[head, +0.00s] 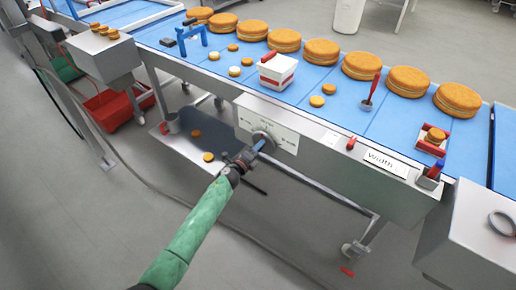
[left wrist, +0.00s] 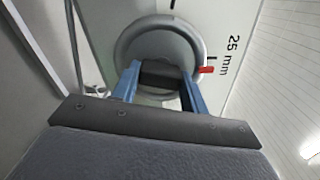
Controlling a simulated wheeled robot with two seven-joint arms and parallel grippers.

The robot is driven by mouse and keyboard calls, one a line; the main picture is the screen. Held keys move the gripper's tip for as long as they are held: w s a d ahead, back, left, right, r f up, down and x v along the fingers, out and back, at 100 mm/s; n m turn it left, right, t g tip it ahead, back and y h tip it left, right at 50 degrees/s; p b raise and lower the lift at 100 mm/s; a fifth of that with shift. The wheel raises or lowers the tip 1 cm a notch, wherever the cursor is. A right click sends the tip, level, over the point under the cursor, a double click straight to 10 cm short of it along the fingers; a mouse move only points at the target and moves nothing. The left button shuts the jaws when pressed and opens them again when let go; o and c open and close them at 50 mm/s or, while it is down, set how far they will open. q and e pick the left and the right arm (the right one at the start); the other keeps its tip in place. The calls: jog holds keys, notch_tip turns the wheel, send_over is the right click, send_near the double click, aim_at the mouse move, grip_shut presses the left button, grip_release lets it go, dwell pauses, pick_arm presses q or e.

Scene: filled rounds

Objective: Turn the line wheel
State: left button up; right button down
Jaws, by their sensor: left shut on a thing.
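The line wheel is a round grey knob (head: 263,139) on a pale dial plate (head: 284,138) at the front of the conveyor. In the left wrist view the knob (left wrist: 150,42) fills the upper middle, with a red pointer (left wrist: 206,70) at its right edge near the "25 mm" mark (left wrist: 233,57). My left gripper (head: 257,147) is at the wheel, its blue fingers (left wrist: 160,82) shut on the dark bar across the knob's face. The grip itself is partly hidden in the head view. My right gripper is in neither view.
The blue conveyor belt (head: 213,70) carries a row of large round cakes (head: 322,52) and several small ones. A white box (head: 277,71) stands on it. A "Width" label (head: 385,163) is on the front rail. A grey tray (head: 213,132) hangs low behind my left arm; a red crate (head: 112,109) is at left.

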pick_arm(q)
jog(key=shift+f, duration=0.1)
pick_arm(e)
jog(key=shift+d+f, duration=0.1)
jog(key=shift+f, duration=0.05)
pick_arm(q)
jog(key=o, duration=1)
jog(key=shift+s+a, duration=0.1)
jog(key=shift+b+v, duration=0.85)
jog(key=shift+v, duration=3)
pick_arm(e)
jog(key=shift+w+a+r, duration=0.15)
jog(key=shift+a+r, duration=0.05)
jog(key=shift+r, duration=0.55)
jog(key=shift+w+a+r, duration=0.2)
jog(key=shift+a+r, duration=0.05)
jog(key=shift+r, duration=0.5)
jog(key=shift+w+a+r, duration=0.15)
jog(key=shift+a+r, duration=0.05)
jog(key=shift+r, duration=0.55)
